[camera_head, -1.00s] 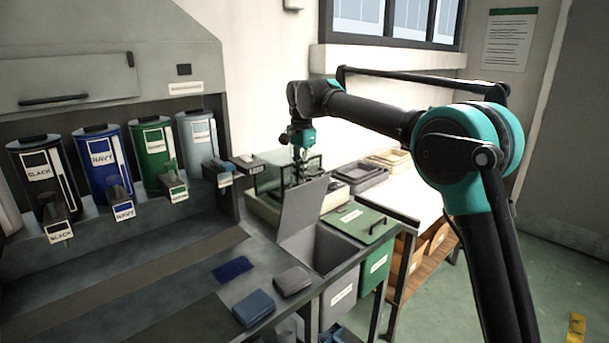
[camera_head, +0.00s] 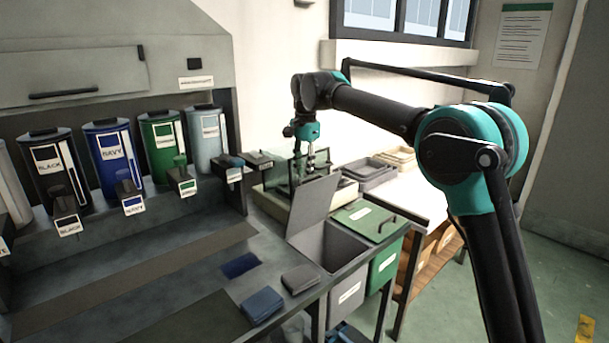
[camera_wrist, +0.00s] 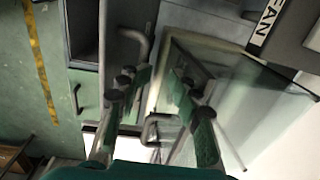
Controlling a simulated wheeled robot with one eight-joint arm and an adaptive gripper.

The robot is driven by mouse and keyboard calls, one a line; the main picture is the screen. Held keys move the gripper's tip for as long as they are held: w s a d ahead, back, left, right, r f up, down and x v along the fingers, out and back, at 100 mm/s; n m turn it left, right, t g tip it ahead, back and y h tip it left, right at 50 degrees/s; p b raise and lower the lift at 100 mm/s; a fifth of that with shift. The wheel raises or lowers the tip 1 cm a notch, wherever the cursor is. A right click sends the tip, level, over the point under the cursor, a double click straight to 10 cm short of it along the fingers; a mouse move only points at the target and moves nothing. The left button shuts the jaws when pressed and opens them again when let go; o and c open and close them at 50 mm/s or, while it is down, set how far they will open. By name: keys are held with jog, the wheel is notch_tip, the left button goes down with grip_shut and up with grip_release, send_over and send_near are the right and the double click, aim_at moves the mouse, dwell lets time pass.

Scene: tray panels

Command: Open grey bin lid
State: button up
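The grey bin (camera_head: 350,290) stands under the bench edge, its mouth uncovered. Its flat grey lid (camera_head: 312,206) stands raised, tilted steeply at the back left of the mouth. My gripper (camera_head: 310,168) points down just behind the lid's upper edge, in front of a glass-sided case; the lid partly hides its lower end. In the wrist view, my gripper's two fingers (camera_wrist: 156,82) are spread with a gap between them. A curved grey handle (camera_wrist: 146,46) shows close to the fingertips. I cannot tell whether the fingers touch it.
A green bin with a shut green lid (camera_head: 366,218) stands right of the grey bin. The glass-sided case (camera_head: 283,174) is close behind my gripper. Grey and blue folded cloths (camera_head: 262,305) lie on the bench front. Labelled canisters (camera_head: 113,158) line the left.

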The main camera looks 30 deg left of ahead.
jog(key=r, duration=0.3)
jog(key=d+r, duration=0.1)
jog(key=r, duration=0.1)
jog(key=shift+w+r, duration=0.1)
jog(key=shift+r, duration=0.2)
jog(key=w+d+f, duration=0.2)
jog(key=w+d, duration=0.1)
jog(key=d, duration=0.4)
jog(key=w+d+f, duration=0.2)
jog(key=w+d, duration=0.1)
jog(key=d, duration=0.5)
jog(key=s+d+f+n+t, duration=0.1)
jog(key=d+f, duration=0.4)
jog(key=d, duration=0.5)
jog(key=s+d+f+n+t, duration=0.1)
jog(key=d+f, duration=0.3)
jog(key=d, duration=0.6)
jog(key=s+d+f+n+t, duration=0.2)
jog(key=s+d+f, duration=1.6)
jog(key=s+d, duration=0.4)
jog(key=shift+s+d+f+h, duration=0.35)
jog(key=shift+d+f+h, duration=0.05)
jog(key=shift+d, duration=0.1)
